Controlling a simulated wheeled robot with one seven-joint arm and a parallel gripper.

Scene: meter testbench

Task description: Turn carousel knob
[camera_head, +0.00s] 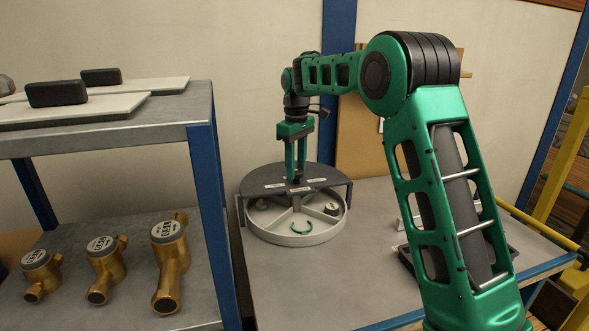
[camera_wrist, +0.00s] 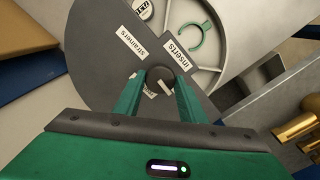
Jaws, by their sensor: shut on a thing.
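The carousel (camera_head: 295,235) is a round, light grey tray with divided compartments under a dark top plate (camera_head: 262,181). The dark knob (camera_wrist: 158,82) stands at the middle of the plate. My gripper (camera_head: 297,178) points straight down over the centre, its green fingers shut on the knob. In the wrist view the fingertips (camera_wrist: 160,78) are on either side of it. Labels on the plate read "strainers" and "inserts" (camera_wrist: 177,67).
A metal shelf (camera_head: 150,133) with a blue post stands at the left, with several brass meters (camera_head: 168,255) below and black boxes (camera_head: 57,93) on pale boards above. The table (camera_head: 330,285) is clear in front of the carousel. A grey part (camera_head: 405,220) lies behind my arm.

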